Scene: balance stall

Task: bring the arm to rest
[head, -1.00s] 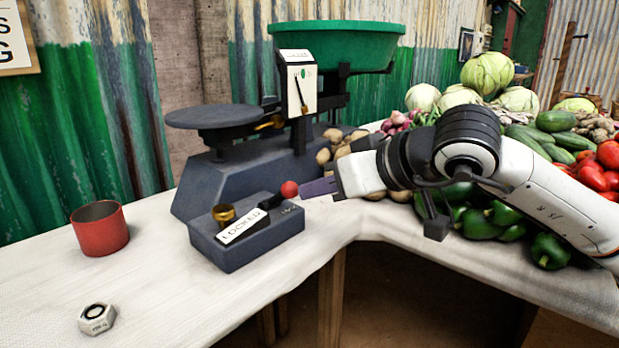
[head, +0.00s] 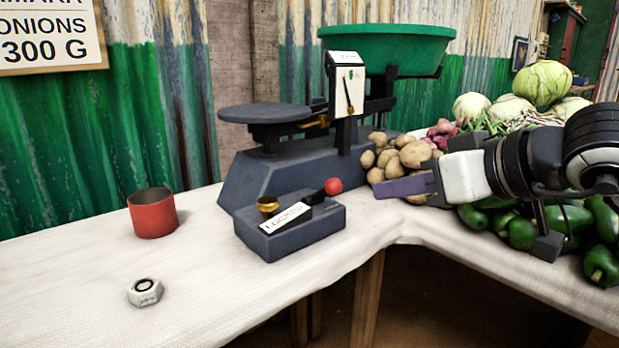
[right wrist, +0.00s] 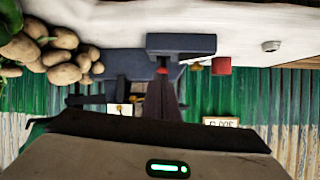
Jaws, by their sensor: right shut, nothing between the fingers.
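My right gripper (head: 380,189) is shut and empty. Its purple-grey fingers point left, a short gap to the right of the red knob (head: 333,186) on the scale's lever block (head: 305,236). In the right wrist view the shut fingers (right wrist: 163,92) show end-on towards the red knob (right wrist: 162,71). The block carries a white label, only partly readable, and a brass cup (head: 267,206). Behind it stands the dark balance scale (head: 245,185) with a flat pan (head: 262,113) and a green bowl (head: 385,45). My left gripper is not in view.
A red cup (head: 153,215) and a white hex nut-shaped weight (head: 145,292) stand on the cloth-covered table (head: 70,265), left of the scale. Potatoes (head: 405,155), green peppers (head: 600,262) and cabbages (head: 541,84) crowd behind and below my right arm. The table's front left is mostly clear.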

